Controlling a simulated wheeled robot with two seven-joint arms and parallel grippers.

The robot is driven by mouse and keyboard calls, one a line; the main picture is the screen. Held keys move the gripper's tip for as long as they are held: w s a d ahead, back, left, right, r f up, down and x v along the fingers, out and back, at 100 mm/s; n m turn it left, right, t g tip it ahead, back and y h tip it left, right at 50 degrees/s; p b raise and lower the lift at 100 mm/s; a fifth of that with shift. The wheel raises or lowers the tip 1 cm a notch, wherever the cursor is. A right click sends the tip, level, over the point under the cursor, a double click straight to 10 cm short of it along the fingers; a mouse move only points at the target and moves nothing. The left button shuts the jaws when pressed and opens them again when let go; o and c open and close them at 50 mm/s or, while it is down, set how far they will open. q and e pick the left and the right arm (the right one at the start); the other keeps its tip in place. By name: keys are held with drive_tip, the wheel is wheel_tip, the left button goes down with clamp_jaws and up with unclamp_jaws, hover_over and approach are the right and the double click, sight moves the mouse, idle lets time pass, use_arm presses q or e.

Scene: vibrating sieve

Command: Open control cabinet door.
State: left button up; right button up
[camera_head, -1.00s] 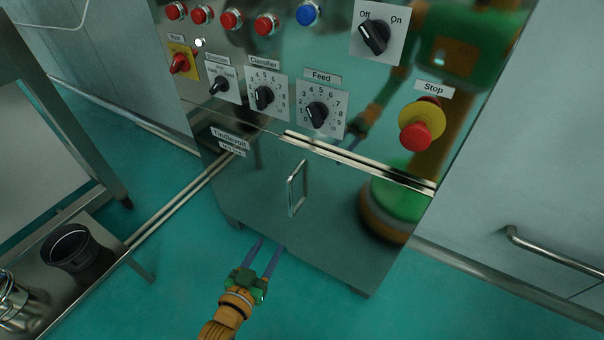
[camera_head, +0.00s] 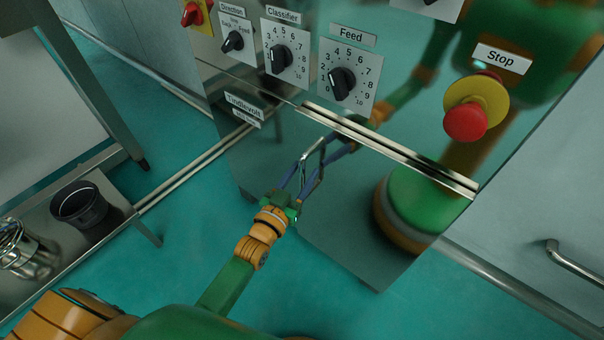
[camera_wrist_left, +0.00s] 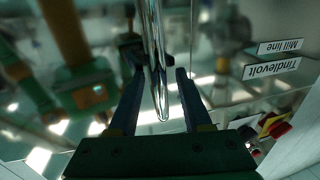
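The control cabinet door (camera_head: 350,215) is a glossy, mirror-like panel below the control face, and it looks shut. Its metal bar handle (camera_head: 322,157) stands out near the door's upper left part. My left gripper (camera_head: 307,172) is at the handle, with its two blue fingers on either side of the bar. In the left wrist view the handle (camera_wrist_left: 157,70) runs between the fingers (camera_wrist_left: 156,85), which are apart, with gaps beside the bar. My right gripper does not show directly. The door mirrors parts of my body.
Above the door are dials, including Feed (camera_head: 349,78), and a red and yellow Stop button (camera_head: 472,107). A metal trim strip (camera_head: 390,148) runs above the door. A bench with a black bucket (camera_head: 80,206) stands left. Green floor (camera_head: 290,290) is open in front.

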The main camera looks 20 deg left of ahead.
use_arm(q)
clamp_jaws()
idle(1.3)
